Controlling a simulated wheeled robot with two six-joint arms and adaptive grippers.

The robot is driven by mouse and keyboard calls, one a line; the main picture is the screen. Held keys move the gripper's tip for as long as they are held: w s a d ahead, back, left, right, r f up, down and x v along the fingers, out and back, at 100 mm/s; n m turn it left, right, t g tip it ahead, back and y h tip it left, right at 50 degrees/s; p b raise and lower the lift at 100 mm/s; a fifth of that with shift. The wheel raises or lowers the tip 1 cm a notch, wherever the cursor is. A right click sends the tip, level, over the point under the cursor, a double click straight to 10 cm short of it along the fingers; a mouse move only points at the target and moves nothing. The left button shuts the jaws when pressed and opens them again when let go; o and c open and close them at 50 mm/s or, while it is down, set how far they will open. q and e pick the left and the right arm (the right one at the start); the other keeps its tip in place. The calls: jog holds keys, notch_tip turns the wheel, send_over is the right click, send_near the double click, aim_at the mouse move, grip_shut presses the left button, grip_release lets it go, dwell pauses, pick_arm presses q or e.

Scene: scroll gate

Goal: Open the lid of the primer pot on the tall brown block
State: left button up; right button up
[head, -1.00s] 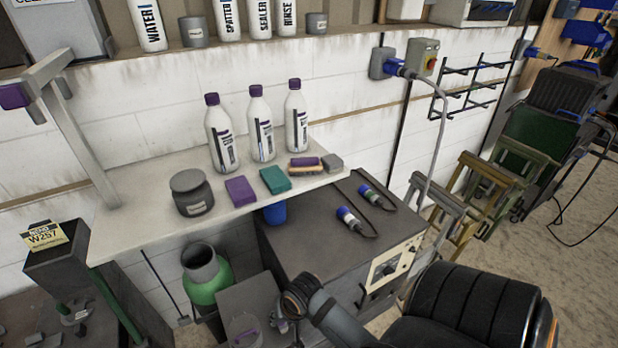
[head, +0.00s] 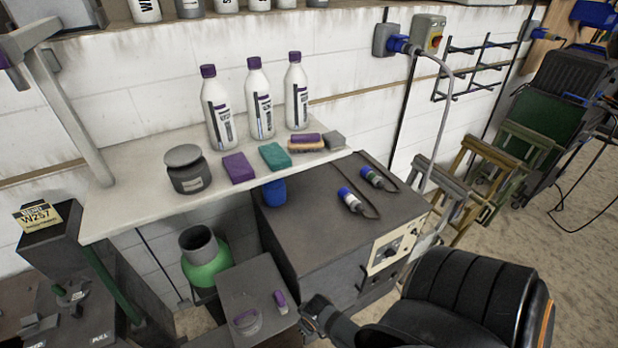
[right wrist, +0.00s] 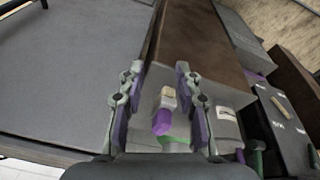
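A tall grey-brown block (head: 235,284) stands at the bottom middle of the head view. A small purple-handled item (head: 281,300) lies beside the pot. My right gripper (head: 317,308) is just right of the block in the head view. In the right wrist view its fingers (right wrist: 158,85) are apart. A purple item with a pale tip (right wrist: 165,112) shows between them, apparently beyond the fingers and not gripped. My left gripper is not in view.
A pale shelf (head: 130,208) holds a dark lidded jar (head: 188,176), bottles (head: 257,100) and sponges. A dark cabinet (head: 310,222) stands right of the block, a green cylinder (head: 205,268) left.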

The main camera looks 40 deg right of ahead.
jog(key=shift+s+f, duration=0.1)
jog(key=shift+f, duration=0.1)
dwell(0.4)
jog(key=s+d+f+b, duration=0.1)
jog(key=s+f+b, duration=0.3)
jog(key=f, duration=0.6)
jog(key=s+d+f+b, duration=0.1)
jog(key=s+f, duration=0.5)
jog(key=f, duration=0.4)
jog(key=s+f+g+b, duration=0.1)
jog(key=s+f+b, duration=0.1)
jog(key=s+f, duration=0.6)
jog(key=s, duration=0.2)
jog(key=shift+s+a+f, duration=0.15)
jog(key=shift+s, duration=0.2)
